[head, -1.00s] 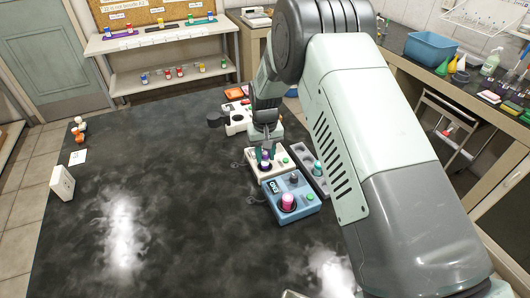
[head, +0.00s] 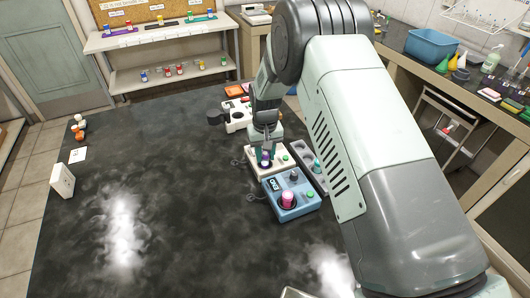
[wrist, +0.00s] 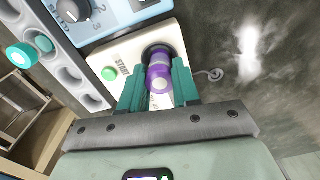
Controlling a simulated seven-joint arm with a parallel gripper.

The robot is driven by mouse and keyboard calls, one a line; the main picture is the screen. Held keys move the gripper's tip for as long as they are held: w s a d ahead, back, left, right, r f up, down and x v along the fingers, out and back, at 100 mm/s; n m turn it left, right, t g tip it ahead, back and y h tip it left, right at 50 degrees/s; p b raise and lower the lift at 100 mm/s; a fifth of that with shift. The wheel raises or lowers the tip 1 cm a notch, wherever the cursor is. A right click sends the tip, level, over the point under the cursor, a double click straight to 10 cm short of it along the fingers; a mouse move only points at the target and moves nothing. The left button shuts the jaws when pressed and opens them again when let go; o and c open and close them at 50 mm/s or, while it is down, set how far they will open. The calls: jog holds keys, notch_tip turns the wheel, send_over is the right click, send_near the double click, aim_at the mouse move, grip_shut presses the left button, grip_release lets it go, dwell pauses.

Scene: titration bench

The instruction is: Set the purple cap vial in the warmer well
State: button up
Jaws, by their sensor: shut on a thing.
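The purple cap vial (wrist: 159,72) is held between the teal fingers of my gripper (wrist: 158,78) in the wrist view. Its far end meets the dark round well (wrist: 155,49) of a cream box with a green button marked START, which is the warmer (wrist: 124,52). The vial lines up with the well and its lower end appears to be inside; how deep is hidden. In the head view my gripper (head: 267,149) points down over the cream warmer (head: 254,169), with the purple cap (head: 266,162) just below the fingers.
A grey rack (head: 311,175) with a teal-capped vial (head: 317,166) is to the right. A white device (head: 236,126) stands behind. The table's left side is mostly clear.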

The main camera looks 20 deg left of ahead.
jog(key=shift+f, duration=0.75)
jog(key=o, duration=1.3)
jog(key=shift+r, duration=3)
